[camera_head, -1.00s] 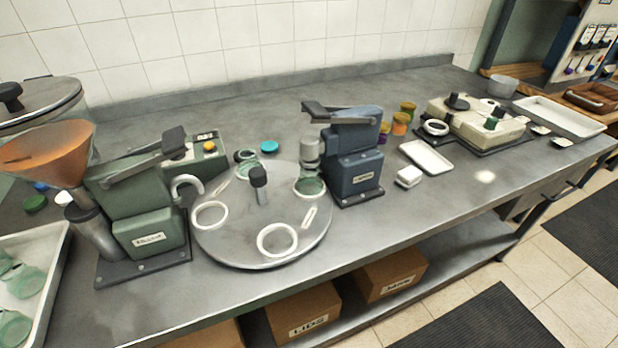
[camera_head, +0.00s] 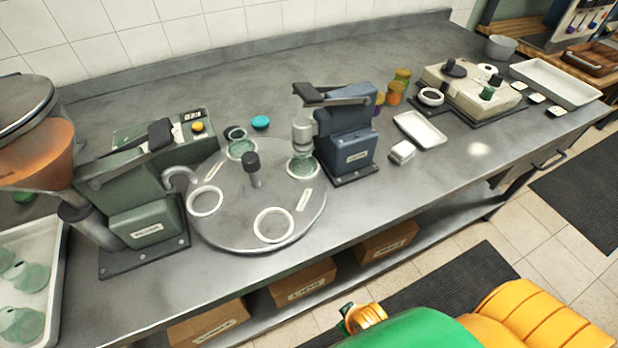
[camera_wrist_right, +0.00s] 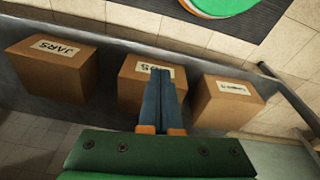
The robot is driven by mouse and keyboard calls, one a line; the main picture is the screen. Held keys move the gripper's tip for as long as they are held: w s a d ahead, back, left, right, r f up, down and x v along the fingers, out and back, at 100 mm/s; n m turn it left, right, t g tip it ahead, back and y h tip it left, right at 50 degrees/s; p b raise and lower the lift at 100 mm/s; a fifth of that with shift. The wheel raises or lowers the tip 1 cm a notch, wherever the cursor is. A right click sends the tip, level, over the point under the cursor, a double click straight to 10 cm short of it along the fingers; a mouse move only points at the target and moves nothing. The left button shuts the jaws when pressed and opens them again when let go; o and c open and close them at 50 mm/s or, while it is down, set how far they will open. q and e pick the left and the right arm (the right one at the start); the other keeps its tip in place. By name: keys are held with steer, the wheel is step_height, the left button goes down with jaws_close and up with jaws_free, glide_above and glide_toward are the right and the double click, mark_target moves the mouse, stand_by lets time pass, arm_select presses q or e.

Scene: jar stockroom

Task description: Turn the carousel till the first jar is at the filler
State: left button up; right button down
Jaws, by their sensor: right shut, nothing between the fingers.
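The carousel (camera_head: 235,225) is a round grey plate with a dark-capped post (camera_head: 252,165) near its middle. One green glass jar (camera_head: 240,147) sits at its back; another jar (camera_head: 302,166) stands under the blue capper's (camera_head: 346,150) head. The white ring seat beside the filler (camera_head: 205,200) and the front ring seat (camera_head: 273,224) are empty. The green filler (camera_head: 145,220) with its orange funnel stands left of the carousel, its spout near the left ring. My right gripper (camera_wrist_right: 161,72) is shut and empty, away from the carousel, with boxes behind it. My left gripper is out of view.
A white tray of green jars (camera_head: 58,270) lies at the far left. A small white block (camera_head: 402,152) and white tray (camera_head: 420,129) lie right of the capper. Cardboard boxes (camera_head: 303,282) stand on the shelf below. The bench front edge right of the carousel is clear.

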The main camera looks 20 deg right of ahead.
mark_target(307, 177)
steer(key=w+r+n+t+h+p, duration=0.1)
steer(key=w+r+n+t, duration=0.1)
steer(key=r+n, duration=0.4)
steer(key=w+d+r+n+t+h+p, duration=0.1)
steer(key=r+n, duration=0.4)
steer(key=r, duration=0.6)
steer(key=w+r+n+t+h+p, duration=0.2)
steer(key=w+r+n, duration=0.3)
steer(key=r, duration=0.4)
steer(key=shift+w+d+n+t+h+p, duration=0.3)
steer(key=shift+w+d+n+t, duration=0.05)
steer(key=shift+n+t, duration=0.45)
steer(key=w+a+r+n+t+y, duration=0.15)
steer(key=a+r+n+t, duration=0.35)
steer(key=n, duration=0.9)
steer(key=x, duration=0.4)
steer(key=r+x, duration=0.1)
steer(key=x, duration=0.4)
steer(key=p+x, duration=0.1)
steer(key=x, duration=0.4)
steer(key=shift+w+d+r, duration=0.3)
steer(key=shift+w+d, duration=0.05)
steer(key=shift+w, duration=0.1)
steer(key=shift+w, duration=0.1)
